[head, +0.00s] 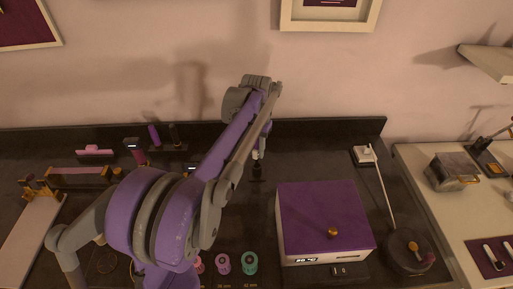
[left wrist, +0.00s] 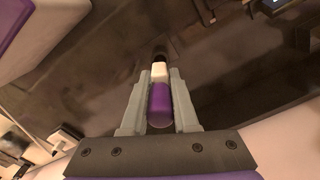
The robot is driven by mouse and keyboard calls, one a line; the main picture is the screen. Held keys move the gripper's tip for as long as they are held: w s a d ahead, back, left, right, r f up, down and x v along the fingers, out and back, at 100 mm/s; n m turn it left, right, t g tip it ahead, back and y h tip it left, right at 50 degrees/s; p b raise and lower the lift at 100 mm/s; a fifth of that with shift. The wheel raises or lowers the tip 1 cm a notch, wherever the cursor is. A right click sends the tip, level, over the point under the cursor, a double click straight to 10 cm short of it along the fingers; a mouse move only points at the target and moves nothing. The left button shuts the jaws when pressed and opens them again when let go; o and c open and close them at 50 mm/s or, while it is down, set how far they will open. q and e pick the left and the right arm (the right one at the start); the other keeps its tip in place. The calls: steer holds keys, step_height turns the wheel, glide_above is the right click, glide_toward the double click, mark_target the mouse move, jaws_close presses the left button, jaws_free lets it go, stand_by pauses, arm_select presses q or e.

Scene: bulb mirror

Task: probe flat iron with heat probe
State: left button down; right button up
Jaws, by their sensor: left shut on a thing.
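My left gripper (head: 260,150) hangs over the dark bench, left of the purple-topped box. In the left wrist view its two grey fingers (left wrist: 159,78) are closed on a rod, which appears to be the heat probe (left wrist: 160,104). The rod has a purple body, a pale band and a dark tip pointing away from the gripper. In the head view only its dark lower end (head: 257,171) shows below the fingers. I cannot pick out the flat iron with certainty. My right gripper is out of view.
The purple-topped box (head: 320,212) with a display stands right of the gripper. Upright purple and dark items (head: 155,136) stand at the back left. Pink and teal spools (head: 250,263) lie in front. My left arm hides the bench's middle.

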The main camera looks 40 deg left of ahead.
mark_target(256, 138)
arm_select(q)
steer(key=shift+f+b, duration=0.7)
steer(key=shift+f, duration=0.7)
steer(key=c, duration=0.6)
jaws_free()
step_height(256, 138, up, 11)
steer(key=shift+f+p, duration=0.1)
steer(key=shift+p, duration=0.3)
steer(key=shift+s, duration=0.1)
